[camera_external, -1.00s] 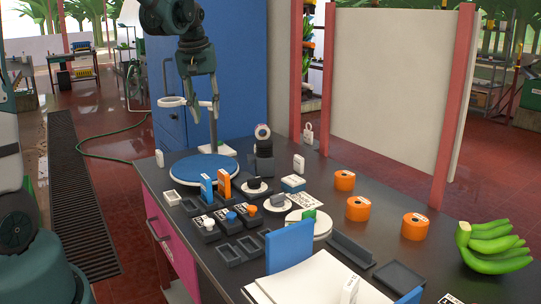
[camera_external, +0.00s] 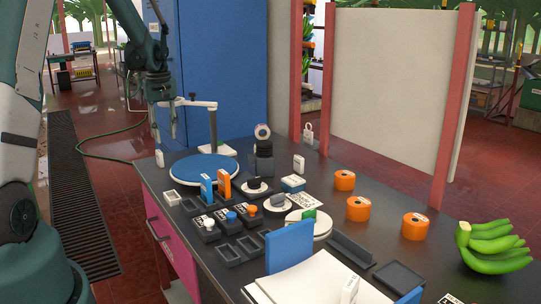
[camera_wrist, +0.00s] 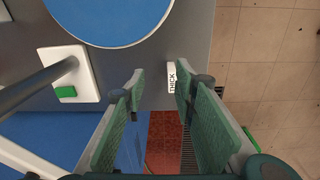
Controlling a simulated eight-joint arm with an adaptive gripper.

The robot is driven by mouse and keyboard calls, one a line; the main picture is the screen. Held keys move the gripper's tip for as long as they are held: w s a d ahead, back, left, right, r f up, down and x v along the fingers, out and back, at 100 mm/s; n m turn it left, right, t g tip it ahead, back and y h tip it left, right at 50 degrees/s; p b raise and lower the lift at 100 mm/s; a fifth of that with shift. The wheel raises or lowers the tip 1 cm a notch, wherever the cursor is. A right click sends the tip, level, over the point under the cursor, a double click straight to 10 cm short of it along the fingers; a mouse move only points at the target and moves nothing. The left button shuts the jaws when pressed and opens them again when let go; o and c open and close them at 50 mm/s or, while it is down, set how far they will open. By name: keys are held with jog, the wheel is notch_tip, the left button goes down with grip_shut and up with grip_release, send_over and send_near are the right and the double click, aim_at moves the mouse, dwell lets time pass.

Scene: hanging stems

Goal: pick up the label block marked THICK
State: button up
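The label block marked THICK (camera_wrist: 171,78) is a small white block with dark letters. In the wrist view it shows between my fingertips, close to the right finger, which covers part of it. In the external view a small white block (camera_external: 159,159) stands upright at the table's back left corner, beside the blue disc; its lettering is too small to read there. My gripper (camera_external: 164,130) is above that corner, fingers pointing down. In the wrist view my gripper (camera_wrist: 160,72) is open, with nothing held between the fingers.
The round blue disc (camera_external: 204,167) lies right of the block. A white stand with a post (camera_external: 213,130) rises behind it, close to my gripper. The dark table (camera_external: 160,180) carries several trays and blocks further right.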

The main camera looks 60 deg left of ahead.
aim_at(159, 151)
jog(key=shift+n, duration=0.4)
jog(key=a+f, duration=0.1)
jog(key=s+a+f, duration=0.1)
jog(key=s+a, duration=0.1)
jog(key=shift+s+a+f, duration=0.25)
jog(key=shift+a+f, duration=0.15)
jog(key=shift+f, duration=0.1)
jog(key=shift+f, duration=1.2)
jog(key=shift+w+f, duration=0.2)
jog(key=shift+f, duration=2.4)
jog(key=shift+c, duration=0.5)
grip_shut()
